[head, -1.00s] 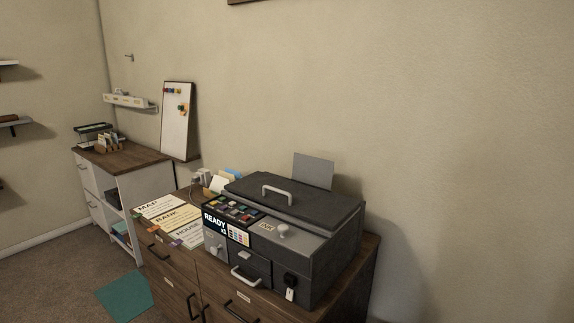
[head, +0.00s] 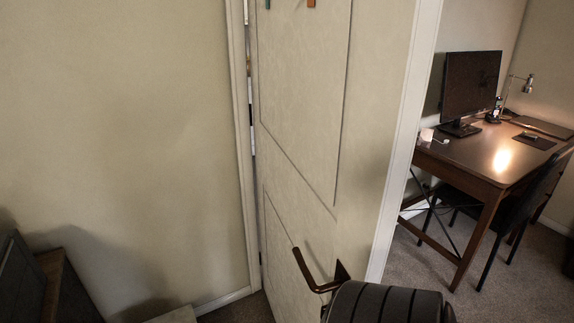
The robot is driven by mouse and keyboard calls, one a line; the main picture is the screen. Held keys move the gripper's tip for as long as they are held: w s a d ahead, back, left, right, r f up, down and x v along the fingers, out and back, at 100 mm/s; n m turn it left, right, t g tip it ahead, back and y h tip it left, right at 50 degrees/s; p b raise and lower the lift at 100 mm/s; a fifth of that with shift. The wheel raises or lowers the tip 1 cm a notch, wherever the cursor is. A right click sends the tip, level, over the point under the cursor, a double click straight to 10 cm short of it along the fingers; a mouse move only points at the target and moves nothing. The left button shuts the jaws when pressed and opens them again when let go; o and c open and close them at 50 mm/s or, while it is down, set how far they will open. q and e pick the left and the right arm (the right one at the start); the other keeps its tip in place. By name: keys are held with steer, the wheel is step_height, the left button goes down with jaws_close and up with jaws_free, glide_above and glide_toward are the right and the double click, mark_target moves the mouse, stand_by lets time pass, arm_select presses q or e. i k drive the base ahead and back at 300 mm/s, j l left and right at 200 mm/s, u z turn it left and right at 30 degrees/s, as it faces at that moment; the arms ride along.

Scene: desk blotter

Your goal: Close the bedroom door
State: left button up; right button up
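The door (head: 300,110) is a pale beige panelled door in the middle of the head view. A dark bronze lever handle (head: 318,280) sits low on its right part. A narrow slit shows between the door's left side and the white trim (head: 240,150), with small coloured patches in it. The door looks ajar, but how far cannot be told. A pale strip (head: 405,140) runs down its right side; whether it is the door's edge or a frame is unclear.
To the right are a wooden desk (head: 480,160) with a monitor (head: 470,85), a lamp (head: 522,82) and a dark chair (head: 510,210). Dark furniture (head: 45,285) is at lower left.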

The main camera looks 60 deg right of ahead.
mark_target(339, 88)
steer(key=z, duration=2)
